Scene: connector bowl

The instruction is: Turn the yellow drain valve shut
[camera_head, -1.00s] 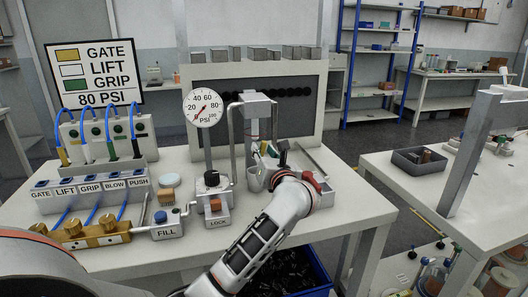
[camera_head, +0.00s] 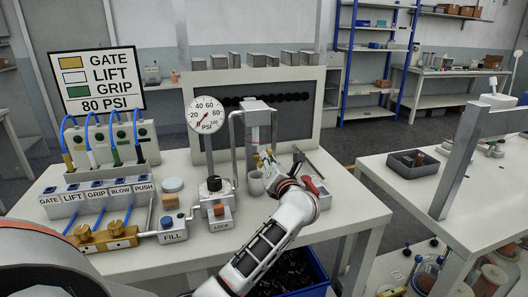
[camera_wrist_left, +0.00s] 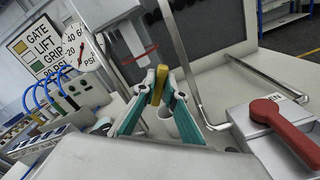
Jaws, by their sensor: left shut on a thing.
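The yellow drain valve's handle (camera_wrist_left: 161,80) shows upright in the left wrist view, below the grey press-like column (camera_head: 259,120). My left gripper (camera_wrist_left: 160,98) has its teal fingertips closed on this handle, one on each side. In the head view my left gripper (camera_head: 264,158) is at the front of the column, where fingers and handle are hard to tell apart. A pale cup (camera_head: 255,183) stands just below the fingers. The valve body behind the fingertips is mostly hidden. My right gripper is out of view.
A red lever (camera_wrist_left: 289,130) on a grey block is close to the right of my left gripper. A pressure gauge (camera_head: 205,114) and the LOCK unit (camera_head: 219,215) stand left of the column. A blue bin (camera_head: 300,278) sits below the table's front edge.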

